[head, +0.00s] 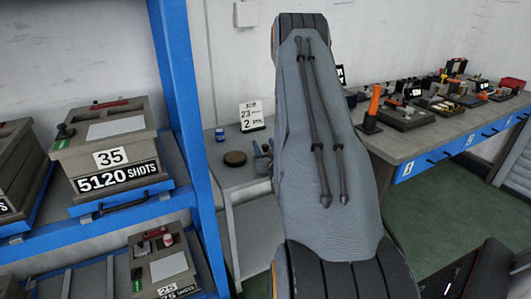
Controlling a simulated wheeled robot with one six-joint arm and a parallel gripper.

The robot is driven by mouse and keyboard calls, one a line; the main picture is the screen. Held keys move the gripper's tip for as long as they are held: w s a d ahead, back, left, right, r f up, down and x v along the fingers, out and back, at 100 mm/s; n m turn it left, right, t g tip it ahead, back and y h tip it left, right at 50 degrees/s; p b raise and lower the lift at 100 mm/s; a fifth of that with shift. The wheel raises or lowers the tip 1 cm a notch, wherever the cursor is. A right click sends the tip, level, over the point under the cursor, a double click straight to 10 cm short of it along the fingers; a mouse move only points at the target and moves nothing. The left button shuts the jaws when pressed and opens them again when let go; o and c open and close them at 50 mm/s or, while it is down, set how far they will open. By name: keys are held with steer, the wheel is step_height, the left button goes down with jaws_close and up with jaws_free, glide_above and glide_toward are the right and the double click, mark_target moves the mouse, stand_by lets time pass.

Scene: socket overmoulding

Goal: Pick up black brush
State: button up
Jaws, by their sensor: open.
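I cannot pick out a black brush for certain in the head view. Several small dark tools lie on the long bench (425,141) at the right, too small to tell apart. My gripper (261,160) shows only in part, as blue-grey fingers at the left edge of my arm, the rest hidden behind the arm. It is over or beside the small grey side table (228,182), just right of a dark brown round object (235,158). The fingers look apart, with nothing seen between them. I cannot tell whether they touch the table.
A small blue jar (219,135) and a number card (252,116) stand on the side table. An orange upright tool (374,102) is on the bench. Green floor (440,205) lies open before the bench.

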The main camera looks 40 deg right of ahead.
steer(key=shift+w+d, duration=0.15)
steer(key=shift+w, duration=0.45)
jaws_close()
step_height(320, 180, up, 10)
steer(key=shift+b, duration=0.35)
